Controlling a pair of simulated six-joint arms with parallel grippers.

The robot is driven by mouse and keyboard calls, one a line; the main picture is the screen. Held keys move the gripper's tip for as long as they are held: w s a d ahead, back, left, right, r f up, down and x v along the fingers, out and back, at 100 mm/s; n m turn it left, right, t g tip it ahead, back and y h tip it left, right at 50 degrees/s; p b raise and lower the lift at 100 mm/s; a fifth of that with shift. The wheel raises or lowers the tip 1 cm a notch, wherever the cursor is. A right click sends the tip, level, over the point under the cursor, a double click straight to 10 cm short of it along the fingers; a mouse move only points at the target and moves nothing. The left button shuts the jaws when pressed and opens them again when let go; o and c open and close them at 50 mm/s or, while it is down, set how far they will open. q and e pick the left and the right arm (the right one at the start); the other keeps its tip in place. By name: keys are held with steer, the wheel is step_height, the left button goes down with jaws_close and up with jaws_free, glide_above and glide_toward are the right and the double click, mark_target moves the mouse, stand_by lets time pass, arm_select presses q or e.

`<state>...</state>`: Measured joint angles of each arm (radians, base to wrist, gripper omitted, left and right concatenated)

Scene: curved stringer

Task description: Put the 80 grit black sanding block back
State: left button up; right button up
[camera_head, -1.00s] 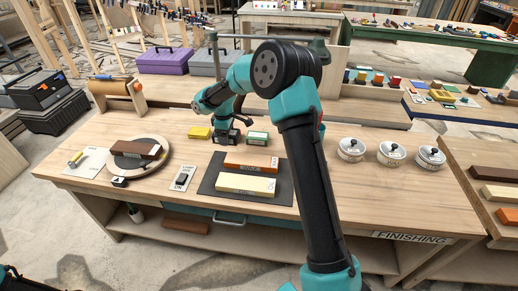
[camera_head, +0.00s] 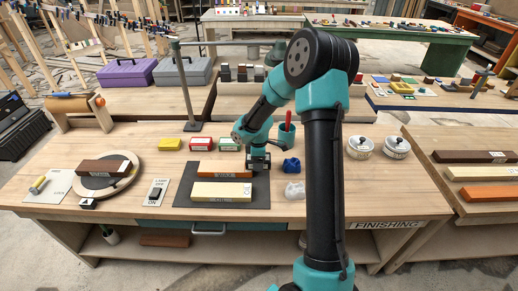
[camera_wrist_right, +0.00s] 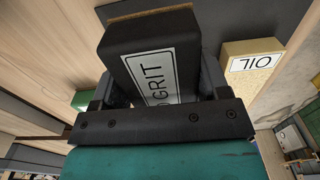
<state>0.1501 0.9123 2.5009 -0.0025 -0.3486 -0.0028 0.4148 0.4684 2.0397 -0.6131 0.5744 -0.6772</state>
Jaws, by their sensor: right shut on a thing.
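My right gripper (camera_head: 258,163) is shut on a black sanding block (camera_wrist_right: 150,50), held above the bench at the right end of the orange stone. In the right wrist view the block sits between the fingers, with a white label reading "GRIT"; the figure before it is cut off. A tan layer shows on its far face. In the head view the block is small and mostly merges with the dark gripper. Several dark labelled blocks (camera_head: 241,73) stand in a row on the raised back shelf. My left gripper is not in view.
An orange stone (camera_head: 226,169) and a cream stone (camera_head: 222,191) lie on a dark mat (camera_head: 184,190). Yellow (camera_head: 170,144), red (camera_head: 201,144) and green (camera_head: 230,144) boxes stand behind. A teal cup (camera_head: 287,134), blue lump (camera_head: 291,165) and white lump (camera_head: 294,190) are nearby.

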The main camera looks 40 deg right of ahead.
steer(key=w+d, duration=0.3)
steer(key=d, duration=0.1)
steer(key=w+d+f, duration=0.1)
steer(key=w+d, duration=0.2)
steer(key=w, duration=0.1)
steer(key=w+d, duration=0.4)
steer(key=shift+d+f, duration=0.25)
steer(key=shift+d, duration=0.05)
steer(key=shift+f, duration=1.75)
steer(key=shift+f, duration=0.1)
steer(key=o, duration=1)
